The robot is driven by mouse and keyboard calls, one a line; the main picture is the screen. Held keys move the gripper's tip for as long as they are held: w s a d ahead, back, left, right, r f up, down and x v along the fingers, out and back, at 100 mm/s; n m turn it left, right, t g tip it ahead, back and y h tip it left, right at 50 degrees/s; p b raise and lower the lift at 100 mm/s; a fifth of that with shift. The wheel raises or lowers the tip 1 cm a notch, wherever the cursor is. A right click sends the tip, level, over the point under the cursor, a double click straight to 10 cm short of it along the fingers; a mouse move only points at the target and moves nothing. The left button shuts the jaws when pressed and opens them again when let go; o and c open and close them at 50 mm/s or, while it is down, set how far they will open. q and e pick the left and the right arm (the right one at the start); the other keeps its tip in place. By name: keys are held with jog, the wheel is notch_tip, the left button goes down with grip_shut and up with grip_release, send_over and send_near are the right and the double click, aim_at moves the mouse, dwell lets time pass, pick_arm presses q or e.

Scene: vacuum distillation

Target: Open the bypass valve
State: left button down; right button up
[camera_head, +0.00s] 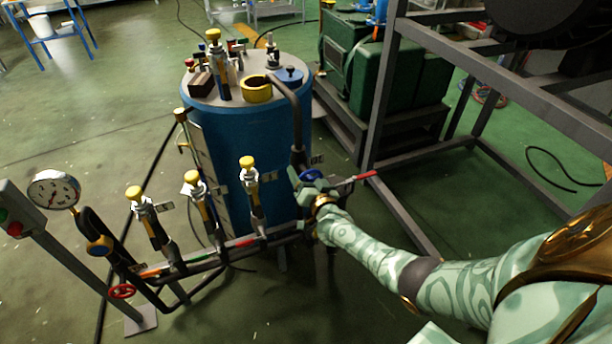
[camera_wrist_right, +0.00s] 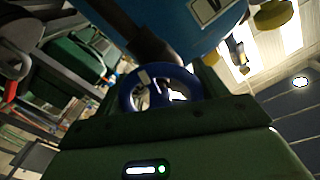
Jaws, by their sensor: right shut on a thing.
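A blue handwheel (camera_head: 311,175) sits on the piping just right of the blue tank, near a small dark tag. My right gripper (camera_head: 308,186) is at this wheel, its fingers on either side of the rim. In the right wrist view the blue handwheel (camera_wrist_right: 160,89) lies between the two fingers (camera_wrist_right: 165,95), and the jaws are shut on it. The hand partly hides the wheel's lower side in the head view. A red handwheel (camera_head: 122,291) is at the far left end of the lower pipe. My left gripper is not in view.
The blue tank (camera_head: 262,140) stands in the middle with yellow-capped valves (camera_head: 249,163) in front. A pressure gauge (camera_head: 54,190) is at left. A red-ended lever (camera_head: 364,175) lies right of the hand. A grey metal frame (camera_head: 378,100) stands at right.

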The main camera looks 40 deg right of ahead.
jog(key=shift+s+a+f, duration=0.1)
jog(key=shift+f, duration=0.1)
jog(key=o, duration=0.9)
jog(key=shift+c, duration=0.2)
jog(key=shift+o, duration=0.6)
jog(key=shift+r, duration=0.1)
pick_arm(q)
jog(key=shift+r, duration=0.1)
pick_arm(e)
jog(key=shift+s+a+r+p, duration=0.1)
jog(key=shift+s+r+p, duration=0.05)
jog(key=shift+s+p, duration=0.2)
pick_arm(q)
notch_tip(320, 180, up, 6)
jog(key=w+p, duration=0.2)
jog(key=p, duration=0.3)
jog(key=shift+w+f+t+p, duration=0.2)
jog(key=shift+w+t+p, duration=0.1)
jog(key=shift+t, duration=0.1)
pick_arm(e)
jog(key=v, duration=1.5)
jog(key=shift+s, duration=0.3)
